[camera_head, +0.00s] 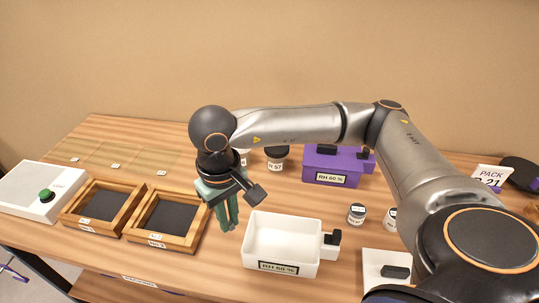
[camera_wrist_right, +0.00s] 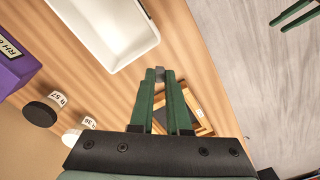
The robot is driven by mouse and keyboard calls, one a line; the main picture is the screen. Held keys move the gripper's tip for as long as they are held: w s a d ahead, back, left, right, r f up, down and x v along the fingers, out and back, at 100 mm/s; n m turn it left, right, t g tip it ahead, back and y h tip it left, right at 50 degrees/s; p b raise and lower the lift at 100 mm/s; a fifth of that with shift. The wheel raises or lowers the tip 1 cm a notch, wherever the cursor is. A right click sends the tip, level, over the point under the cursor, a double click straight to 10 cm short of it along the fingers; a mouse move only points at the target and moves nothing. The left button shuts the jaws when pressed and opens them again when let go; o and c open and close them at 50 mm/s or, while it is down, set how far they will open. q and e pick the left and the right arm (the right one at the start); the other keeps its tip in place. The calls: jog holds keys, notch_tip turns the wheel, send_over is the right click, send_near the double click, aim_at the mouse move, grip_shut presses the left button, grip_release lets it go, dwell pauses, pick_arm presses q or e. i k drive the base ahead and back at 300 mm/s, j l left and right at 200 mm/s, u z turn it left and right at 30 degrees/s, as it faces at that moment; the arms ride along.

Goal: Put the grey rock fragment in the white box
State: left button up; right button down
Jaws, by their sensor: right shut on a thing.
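My right gripper (camera_head: 232,226) points down just left of the white box and is shut on a small grey piece. In the right wrist view this piece, the grey rock fragment (camera_wrist_right: 159,74), sits between the green fingertips (camera_wrist_right: 160,76). The open-topped white box (camera_head: 309,267) stands at the front of the table with a humidity label and a dark latch on its right. Its floor looks empty in the head view. Part of the white box (camera_wrist_right: 84,52) shows at the top of the right wrist view. My left gripper (camera_wrist_right: 295,14) shows there at the top right, its green fingers apart.
Two wooden trays (camera_head: 120,231) with dark floors lie left of the gripper, beside a white device with a green button (camera_head: 46,195). A purple box (camera_head: 331,181) and lidded jars (camera_head: 277,163) stand behind. Small jars (camera_head: 356,214) stand right of the white box.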

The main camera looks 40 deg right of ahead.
aim_at(264, 247)
jog(key=i+j, duration=0.45)
jog(key=j, duration=0.25)
jog(key=i+j+z, duration=0.1)
jog(key=z, duration=0.35)
jog(key=j+z, duration=0.15)
jog(key=z, duration=1.2)
